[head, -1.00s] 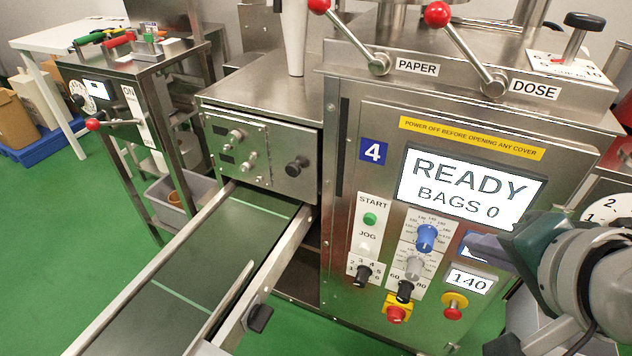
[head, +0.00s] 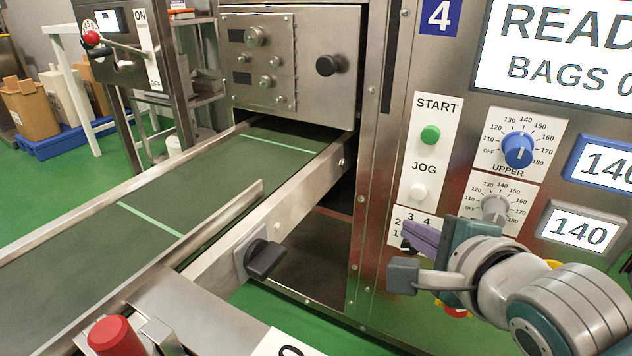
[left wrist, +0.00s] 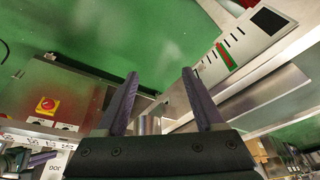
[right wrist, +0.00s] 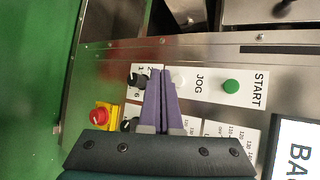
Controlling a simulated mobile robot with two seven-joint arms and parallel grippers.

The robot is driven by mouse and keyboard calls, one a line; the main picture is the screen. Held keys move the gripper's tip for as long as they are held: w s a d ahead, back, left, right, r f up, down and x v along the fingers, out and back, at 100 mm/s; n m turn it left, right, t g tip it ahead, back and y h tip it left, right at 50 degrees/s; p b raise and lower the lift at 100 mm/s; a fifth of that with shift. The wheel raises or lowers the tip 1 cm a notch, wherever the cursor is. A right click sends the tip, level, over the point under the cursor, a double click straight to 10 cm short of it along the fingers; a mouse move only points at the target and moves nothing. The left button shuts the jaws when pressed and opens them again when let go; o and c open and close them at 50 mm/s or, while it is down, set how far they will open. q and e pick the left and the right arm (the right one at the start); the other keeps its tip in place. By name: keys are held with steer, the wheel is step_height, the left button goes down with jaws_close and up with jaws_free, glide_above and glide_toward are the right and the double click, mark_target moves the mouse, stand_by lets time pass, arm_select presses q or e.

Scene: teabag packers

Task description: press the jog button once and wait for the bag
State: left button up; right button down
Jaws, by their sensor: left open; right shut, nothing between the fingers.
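The white jog button (head: 419,192) sits under the JOG label on the white panel, below the green start button (head: 430,134). My right gripper (head: 408,230) is shut and empty, its purple fingers just below the jog button. In the right wrist view the closed fingertips (right wrist: 161,72) are beside the jog button (right wrist: 179,77); contact cannot be told. The display (head: 560,55) is partly cut off and shows "READ" and "BAGS 0". The conveyor belt (head: 200,190) carries no bag in view. My left gripper (left wrist: 160,76) is open and empty in the left wrist view.
A black rotary knob (right wrist: 136,80) is close to the right fingertips, with a red emergency button (right wrist: 98,116) nearby. The blue UPPER dial (head: 517,150) is right of the buttons. A black handle (head: 265,259) projects from the conveyor's side.

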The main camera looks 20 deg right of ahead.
mark_target(418, 192)
arm_select(q)
steer(key=shift+s+a+f+b, duration=0.15)
steer(key=shift+f+b, duration=0.15)
steer(key=shift+f, duration=0.35)
steer(key=shift+a+f+b, duration=0.1)
steer(key=shift+f+b, duration=0.2)
steer(key=shift+f, duration=0.3)
arm_select(e)
steer(key=shift+w+a+f+m, duration=0.15)
steer(key=shift+w+a+f, duration=0.1)
steer(key=shift+f, duration=0.3)
steer(key=shift+w+a+f+m, duration=0.15)
steer(key=shift+w+f, duration=0.1)
steer(key=shift+f, duration=0.3)
steer(key=shift+d, duration=0.15)
arm_select(q)
step_height(418, 192, down, 3)
steer(key=b, duration=0.3)
steer(key=shift+d+r, duration=0.1)
arm_select(e)
steer(key=w+d, duration=0.5)
steer(key=d, duration=0.1)
steer(key=shift+w+d, duration=0.2)
steer(key=shift+w, duration=0.2)
